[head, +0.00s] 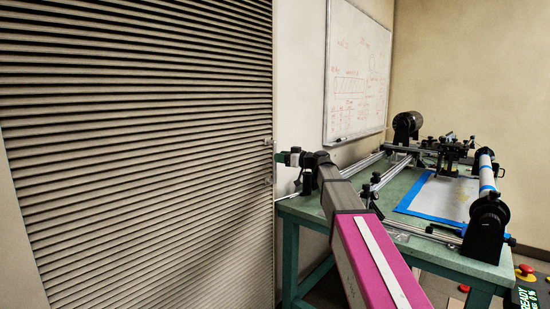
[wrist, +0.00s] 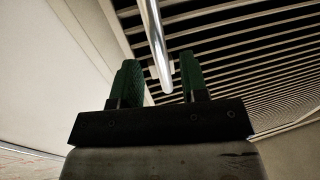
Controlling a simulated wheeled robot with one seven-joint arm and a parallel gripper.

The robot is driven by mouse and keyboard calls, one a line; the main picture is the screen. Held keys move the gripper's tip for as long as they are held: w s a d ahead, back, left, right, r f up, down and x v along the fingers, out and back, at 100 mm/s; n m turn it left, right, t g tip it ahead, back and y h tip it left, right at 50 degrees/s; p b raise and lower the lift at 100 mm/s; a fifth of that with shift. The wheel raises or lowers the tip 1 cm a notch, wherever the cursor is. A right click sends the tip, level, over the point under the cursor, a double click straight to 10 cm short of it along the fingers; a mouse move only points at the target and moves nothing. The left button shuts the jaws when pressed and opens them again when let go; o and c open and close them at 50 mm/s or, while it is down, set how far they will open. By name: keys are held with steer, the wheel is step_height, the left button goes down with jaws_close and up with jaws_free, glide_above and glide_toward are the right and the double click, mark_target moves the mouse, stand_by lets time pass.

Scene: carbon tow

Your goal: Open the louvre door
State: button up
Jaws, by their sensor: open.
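The louvre door (head: 140,150) fills the left of the head view, with dark slats and a pale border; it appears shut. A metal bar handle (wrist: 156,45) shows in the wrist view, running down between my two green fingers. The handle also shows small at the door's right edge in the head view (head: 268,178). My gripper (wrist: 158,58) is open, one finger on each side of the bar, with gaps visible. In the head view my gripper (head: 283,157) is at the door's right edge, partly hidden by my wrist.
A green workbench (head: 310,212) with rails, rollers and a blue-edged sheet (head: 440,197) stands right of the door, under my arm. A whiteboard (head: 358,72) hangs on the wall behind. A red-button control box (head: 525,271) is at lower right.

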steer(key=x, duration=0.3)
steer(key=shift+a, duration=0.2)
jaws_close()
